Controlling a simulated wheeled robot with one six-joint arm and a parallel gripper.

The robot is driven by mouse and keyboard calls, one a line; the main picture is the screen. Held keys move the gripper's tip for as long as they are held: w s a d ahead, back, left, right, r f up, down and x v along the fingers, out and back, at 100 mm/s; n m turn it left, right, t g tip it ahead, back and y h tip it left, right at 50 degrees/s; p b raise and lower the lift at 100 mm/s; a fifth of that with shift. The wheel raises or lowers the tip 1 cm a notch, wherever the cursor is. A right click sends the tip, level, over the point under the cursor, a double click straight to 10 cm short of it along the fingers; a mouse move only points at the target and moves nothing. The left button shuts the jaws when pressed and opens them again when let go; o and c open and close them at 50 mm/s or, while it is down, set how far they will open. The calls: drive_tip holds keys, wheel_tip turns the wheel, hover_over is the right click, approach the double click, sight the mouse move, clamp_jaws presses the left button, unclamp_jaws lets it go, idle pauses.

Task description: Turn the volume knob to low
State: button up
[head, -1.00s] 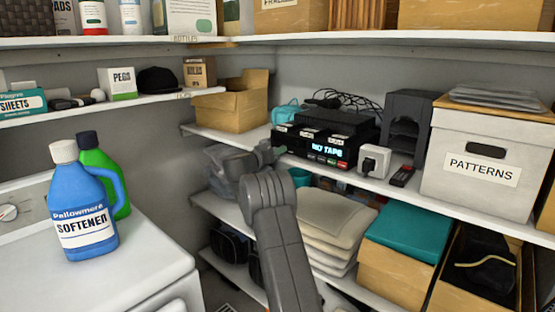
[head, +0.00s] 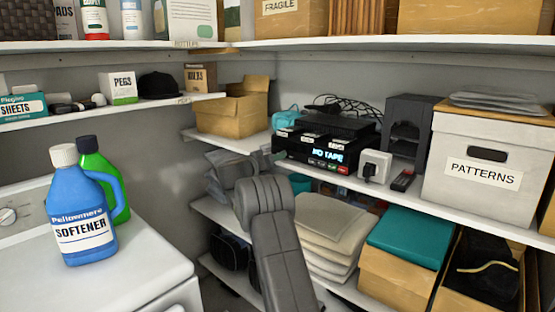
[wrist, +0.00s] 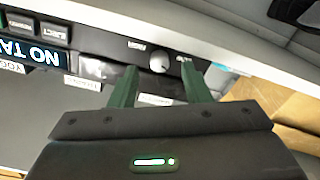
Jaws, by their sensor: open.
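The tape deck, a black box (head: 310,152) with a lit "NO TAPE" display, stands on the middle shelf in the head view. In the wrist view its front is upside down, and a round pale grey volume knob (wrist: 160,62) shows with small markings beside it that I cannot read surely. My gripper (wrist: 160,68) is open, its two green fingers on either side of the knob in the picture. I cannot tell whether they touch it. In the head view my gripper is at the deck's left end, and the knob cannot be made out there.
A white socket-like box (head: 375,166) and a black remote (head: 403,180) lie right of the deck. An open cardboard box (head: 233,108) stands to its left. Folded cloths (head: 325,222) and a teal-lidded box (head: 408,236) fill the shelf below.

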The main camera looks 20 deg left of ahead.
drive_tip(key=b+v, duration=0.2)
drive_tip(key=v, duration=0.9)
drive_tip(key=shift+s, duration=0.4)
drive_tip(key=shift+r, duration=0.1)
drive_tip(key=w+d+m+p, duration=0.4)
drive_tip(key=w+m+p, duration=0.3)
drive_tip(key=w+p, duration=0.6)
drive_tip(key=shift+w+d+p, duration=0.2)
drive_tip(key=shift+w+p, duration=0.15)
drive_tip(key=shift+p, duration=0.25)
drive_tip(key=shift+c, duration=0.4)
clamp_jaws()
